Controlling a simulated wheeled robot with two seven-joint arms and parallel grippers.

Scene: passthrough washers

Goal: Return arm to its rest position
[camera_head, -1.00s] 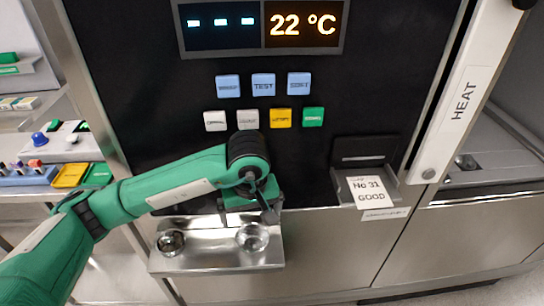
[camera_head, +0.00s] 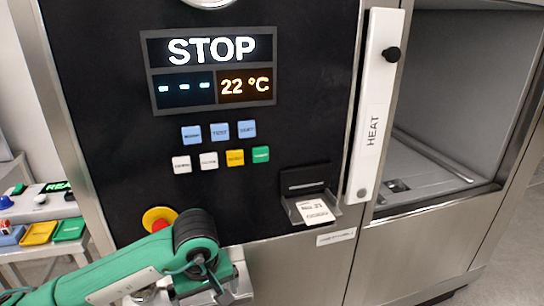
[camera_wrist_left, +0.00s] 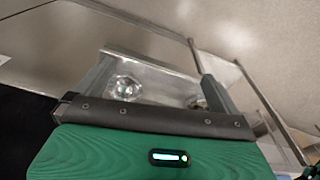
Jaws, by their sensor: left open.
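My left arm comes in from the lower left in the head view. Its green left gripper (camera_head: 218,288) hangs low in front of the machine panel, by the bottom edge of the frame. In the left wrist view the left gripper (camera_wrist_left: 155,85) has its two grey fingers apart, with nothing held between them. Beyond the fingers is a shiny metal tray (camera_wrist_left: 150,70) with a clear round glass dish (camera_wrist_left: 125,88) and a second one partly hidden by the right finger. My right gripper is not in view.
The black panel holds a STOP display (camera_head: 212,50), several coloured buttons (camera_head: 235,158) and a red-on-yellow stop button (camera_head: 159,220) just above my arm. A card (camera_head: 315,211) lies in a slot. The white HEAT handle (camera_head: 373,115) stands beside an open chamber (camera_head: 450,110).

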